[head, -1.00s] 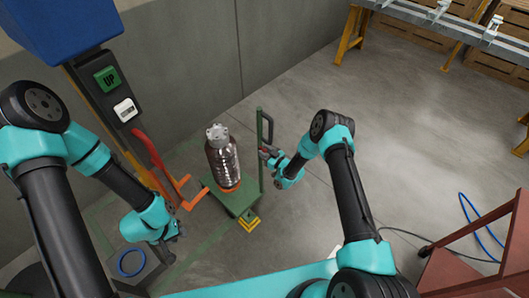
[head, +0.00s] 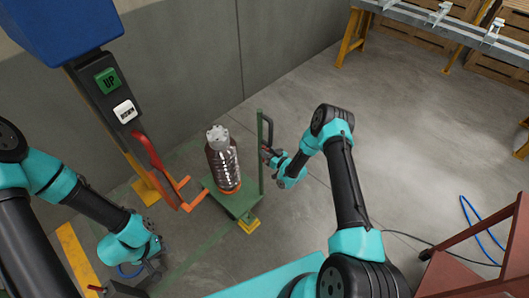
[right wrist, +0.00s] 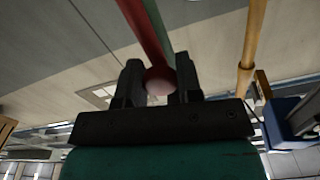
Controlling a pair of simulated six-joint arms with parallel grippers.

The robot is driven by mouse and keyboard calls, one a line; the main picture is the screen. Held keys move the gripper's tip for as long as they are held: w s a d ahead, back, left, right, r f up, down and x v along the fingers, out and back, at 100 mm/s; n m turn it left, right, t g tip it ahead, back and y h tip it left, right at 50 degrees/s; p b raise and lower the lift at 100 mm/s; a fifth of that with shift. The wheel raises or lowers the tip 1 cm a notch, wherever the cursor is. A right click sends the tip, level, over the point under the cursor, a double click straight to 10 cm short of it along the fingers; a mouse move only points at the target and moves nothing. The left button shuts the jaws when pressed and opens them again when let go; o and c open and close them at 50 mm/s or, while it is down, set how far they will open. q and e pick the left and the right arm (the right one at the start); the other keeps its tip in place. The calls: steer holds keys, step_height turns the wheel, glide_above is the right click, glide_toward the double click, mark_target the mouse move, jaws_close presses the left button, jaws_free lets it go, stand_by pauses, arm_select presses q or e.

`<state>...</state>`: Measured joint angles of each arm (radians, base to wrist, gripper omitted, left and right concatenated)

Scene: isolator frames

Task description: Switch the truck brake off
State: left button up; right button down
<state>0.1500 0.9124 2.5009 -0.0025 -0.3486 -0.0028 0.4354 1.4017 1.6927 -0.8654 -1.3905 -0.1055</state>
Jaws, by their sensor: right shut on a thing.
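The green truck (head: 232,198) stands on the floor near the wall, with an upright green post (head: 260,150) and a black handle (head: 267,128) on its right side. A brown bottle (head: 222,165) stands upright on it. My right gripper (head: 268,156) is beside the post, below the handle. In the right wrist view a red lever (right wrist: 143,30) ends in a round red knob (right wrist: 158,80) between the fingers of my right gripper (right wrist: 159,88), shut on it. My left gripper (head: 155,264) hangs low at the lower left, apart from the truck; its jaw opening is unclear.
A lift column with a green UP sign (head: 107,80) and red-orange forks (head: 165,175) stands left of the truck. A red stand (head: 475,250) is at the lower right, with a blue hose (head: 480,225) behind it.

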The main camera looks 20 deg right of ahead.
steer(key=c, duration=0.8)
jaws_free()
steer(key=shift+d, duration=0.1)
steer(key=v, duration=1.7)
steer(key=shift+s, duration=0.15)
steer(key=s+a+r+m+g+h, duration=0.2)
steer(key=s+a+g, duration=0.1)
steer(key=a+g, duration=0.5)
steer(key=s+a+r+m+g, duration=0.1)
steer(key=s+a+r+g, duration=0.1)
steer(key=s, duration=0.3)
steer(key=s+a+r+m+g+h, duration=0.1)
steer(key=s+a+r+g, duration=0.1)
steer(key=s+g, duration=0.1)
steer(key=s+a+r+m+g+h, duration=0.1)
steer(key=s+a+r+g, duration=0.1)
steer(key=s, duration=0.4)
steer(key=shift+s+r, duration=0.35)
steer(key=shift+r, duration=0.2)
